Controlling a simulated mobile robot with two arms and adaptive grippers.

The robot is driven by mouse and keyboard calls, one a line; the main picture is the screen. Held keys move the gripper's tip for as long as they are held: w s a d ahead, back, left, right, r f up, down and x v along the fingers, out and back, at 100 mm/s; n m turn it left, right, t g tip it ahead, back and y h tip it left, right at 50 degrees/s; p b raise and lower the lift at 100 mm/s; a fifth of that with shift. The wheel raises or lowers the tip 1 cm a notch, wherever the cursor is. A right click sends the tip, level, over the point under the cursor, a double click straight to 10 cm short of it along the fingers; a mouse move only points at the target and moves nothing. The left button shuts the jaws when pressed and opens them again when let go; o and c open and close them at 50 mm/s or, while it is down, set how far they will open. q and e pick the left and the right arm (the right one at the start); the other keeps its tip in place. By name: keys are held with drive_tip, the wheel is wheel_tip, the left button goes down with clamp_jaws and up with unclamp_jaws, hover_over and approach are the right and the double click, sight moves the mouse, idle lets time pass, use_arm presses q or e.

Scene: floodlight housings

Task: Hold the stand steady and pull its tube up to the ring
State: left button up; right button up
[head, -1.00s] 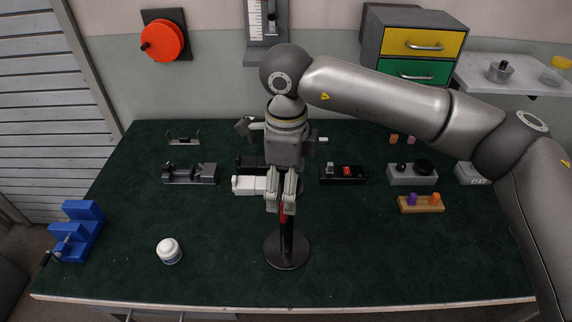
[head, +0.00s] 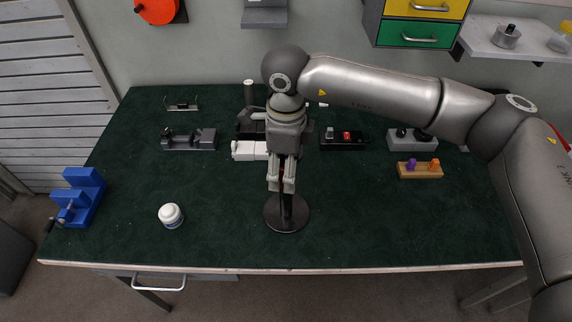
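A stand with a round black base (head: 287,214) and a dark upright post (head: 287,203) stands near the front middle of the table in the head view. My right gripper (head: 281,187) points down over the post, its two fingers side by side with a narrow gap. A little red shows between the fingers. They hide the upper part of the stand, so the tube and the ring cannot be told apart. I cannot tell whether the fingers touch or grip the post. My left gripper is not in view.
On the green table, a white jar (head: 171,215) and a blue vise (head: 80,198) are at left. A wooden block with pegs (head: 420,170) is at right. Several fixtures, including a white block (head: 248,150), line the back. The front right is clear.

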drive_tip(key=shift+s+f, duration=0.15)
drive_tip(key=shift+s, duration=0.1)
drive_tip(key=c, duration=0.6)
drive_tip(key=o, duration=1.4)
drive_tip(key=shift+w+f, duration=0.1)
drive_tip(key=shift+w, duration=0.1)
drive_tip(key=shift+s+r, duration=0.1)
drive_tip(key=shift+r, duration=0.1)
wheel_tip(320, 180, up, 12)
drive_tip(key=shift+f, duration=0.1)
